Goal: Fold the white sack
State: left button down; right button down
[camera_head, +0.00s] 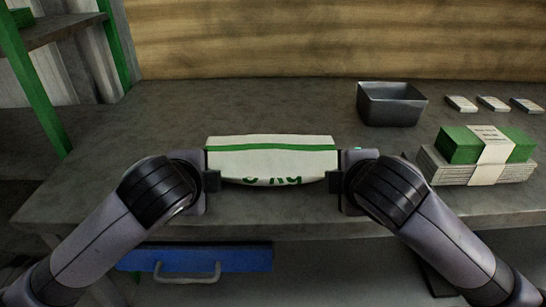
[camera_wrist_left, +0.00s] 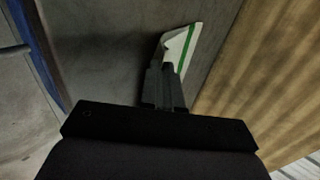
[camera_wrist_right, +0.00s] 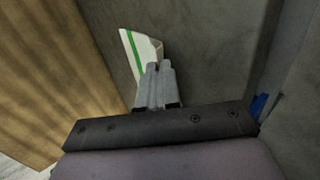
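The white sack (camera_head: 270,158) lies near the middle of the table's front part, with a green stripe across it and green lettering cut off at its bowed front edge. It looks folded over. My left gripper (camera_head: 213,180) is at its left edge and my right gripper (camera_head: 333,181) is at its right edge. In the left wrist view the fingers are close together at the sack's edge (camera_wrist_left: 184,42). In the right wrist view the two fingers are also together at the sack's edge (camera_wrist_right: 137,52). The sack's underside is hidden.
The grey table (camera_head: 170,115) is clear behind the sack. A dark metal bin (camera_head: 391,105) stands at the back right. Banded green and white sack stacks (camera_head: 480,155) lie at the right, with small white bundles (camera_head: 493,103) behind. A blue drawer (camera_head: 195,257) is below the table.

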pick_arm(q)
jog(key=shift+s+f, duration=0.2)
jog(key=shift+s, duration=0.05)
pick_arm(e)
jog(key=shift+s+f, duration=0.25)
pick_arm(q)
jog(key=c, duration=1)
grip_release()
pick_arm(e)
jog(key=c, duration=1)
grip_release()
jog(key=shift+r, duration=0.1)
pick_arm(q)
jog(key=s+r, duration=0.6)
jog(key=r, duration=0.3)
pick_arm(e)
jog(key=s+r, duration=0.6)
jog(key=r, duration=0.3)
jog(key=shift+f, duration=0.1)
